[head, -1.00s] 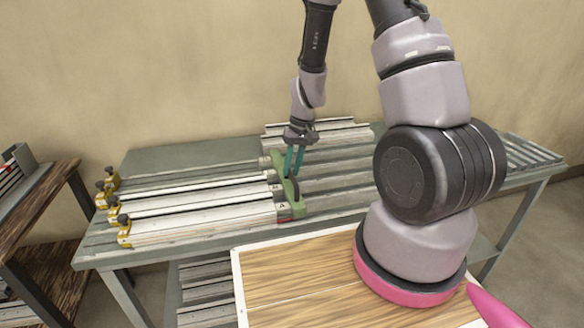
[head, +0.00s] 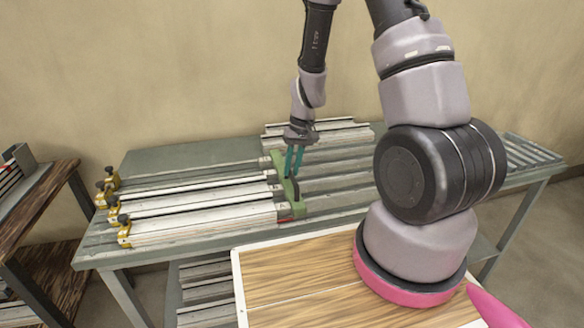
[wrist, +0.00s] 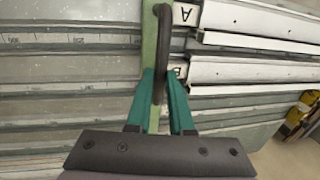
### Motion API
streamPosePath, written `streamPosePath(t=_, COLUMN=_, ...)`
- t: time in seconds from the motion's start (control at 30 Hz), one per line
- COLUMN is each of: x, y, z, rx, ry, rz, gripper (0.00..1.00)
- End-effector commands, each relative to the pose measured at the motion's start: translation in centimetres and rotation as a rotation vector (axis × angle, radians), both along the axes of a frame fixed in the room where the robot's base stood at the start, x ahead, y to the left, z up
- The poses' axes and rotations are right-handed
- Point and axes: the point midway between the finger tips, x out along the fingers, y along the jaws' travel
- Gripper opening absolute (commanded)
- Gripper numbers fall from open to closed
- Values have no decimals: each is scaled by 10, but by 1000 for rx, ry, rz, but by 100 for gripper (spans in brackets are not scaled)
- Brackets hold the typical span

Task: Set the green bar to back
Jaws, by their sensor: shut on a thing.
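The green bar (head: 299,210) lies across the ends of the pale metal profiles on the bench, running from front to back. A dark curved handle (wrist: 162,40) stands on it. My gripper (head: 294,172) is over the bar, its teal fingers shut on that handle. In the wrist view my gripper (wrist: 166,85) has one finger on each side of the handle, with the bar (wrist: 149,50) under it. Labels "A" and "B" show on profile ends beside the bar; the far end of the bar is partly hidden by my gripper.
Yellow clamps with dark knobs (head: 124,232) sit at the left ends of the profiles (head: 200,222). More grey profiles (head: 340,170) lie to the right of the bar. A wooden-topped surface (head: 300,285) is in front, and a brown shelf (head: 40,200) stands at far left.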

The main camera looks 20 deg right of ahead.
Motion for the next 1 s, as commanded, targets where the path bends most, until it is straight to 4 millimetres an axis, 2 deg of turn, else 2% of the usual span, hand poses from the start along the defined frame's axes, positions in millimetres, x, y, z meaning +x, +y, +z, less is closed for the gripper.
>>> streamPosePath(t=0.67, x=1, y=-3, z=1, rx=0, ry=-2, rz=-1, gripper=0)
streamPosePath(t=0.87, x=1, y=-30, z=1, rx=0, ry=-3, rz=-7, gripper=0)
streamPosePath(t=1.0, x=1, y=-67, z=0, rx=-2, ry=-3, rz=-11, gripper=0)
